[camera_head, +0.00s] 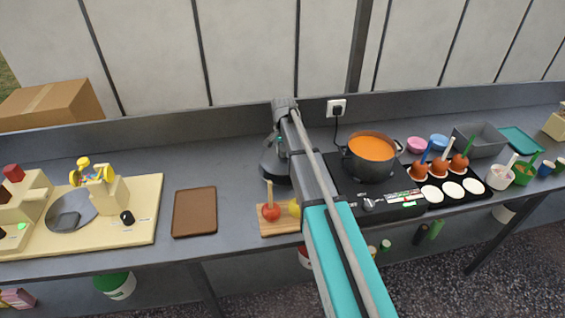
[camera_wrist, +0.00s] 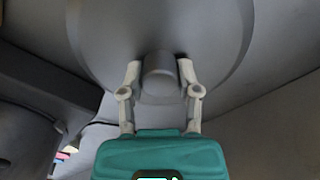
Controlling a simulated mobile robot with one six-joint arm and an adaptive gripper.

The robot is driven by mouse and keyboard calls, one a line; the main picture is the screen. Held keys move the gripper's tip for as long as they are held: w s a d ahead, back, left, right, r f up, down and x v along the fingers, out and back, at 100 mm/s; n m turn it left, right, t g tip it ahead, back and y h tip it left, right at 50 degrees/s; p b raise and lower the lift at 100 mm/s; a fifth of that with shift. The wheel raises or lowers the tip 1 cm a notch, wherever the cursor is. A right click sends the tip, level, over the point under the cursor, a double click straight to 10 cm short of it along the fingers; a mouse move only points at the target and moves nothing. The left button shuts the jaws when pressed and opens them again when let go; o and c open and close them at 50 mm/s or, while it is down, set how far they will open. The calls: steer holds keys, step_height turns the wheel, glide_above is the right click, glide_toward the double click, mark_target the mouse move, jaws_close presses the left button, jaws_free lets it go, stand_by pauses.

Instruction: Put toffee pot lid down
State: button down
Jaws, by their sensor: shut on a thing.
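The toffee pot (camera_head: 352,166) stands uncovered on the dark hob, right of my arm, with orange toffee inside. My gripper (camera_wrist: 159,73) is shut on the knob of the grey round pot lid (camera_wrist: 100,35), one finger on each side. In the head view the lid (camera_head: 271,170) shows left of the hob, near the back of the counter, partly hidden by my arm. I cannot tell whether the lid touches the counter.
A wooden board (camera_head: 275,228) with a red apple on a stick (camera_head: 271,212) lies in front of the lid. A brown tray (camera_head: 195,211) lies further left. A black tray of toffee apples (camera_head: 458,203) is right of the hob. Counter between brown tray and lid is clear.

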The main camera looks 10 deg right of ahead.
mark_target(283, 158)
steer(key=shift+f, duration=0.1)
stand_by(0.3)
steer(key=shift+f+b, duration=1.85)
steer(key=shift+b, duration=0.05)
steer(key=shift+f, duration=0.1)
steer(key=shift+c, duration=1.5)
jaws_free()
step_height(283, 158, up, 12)
steer(key=p, duration=1.2)
steer(key=shift+r, duration=0.2)
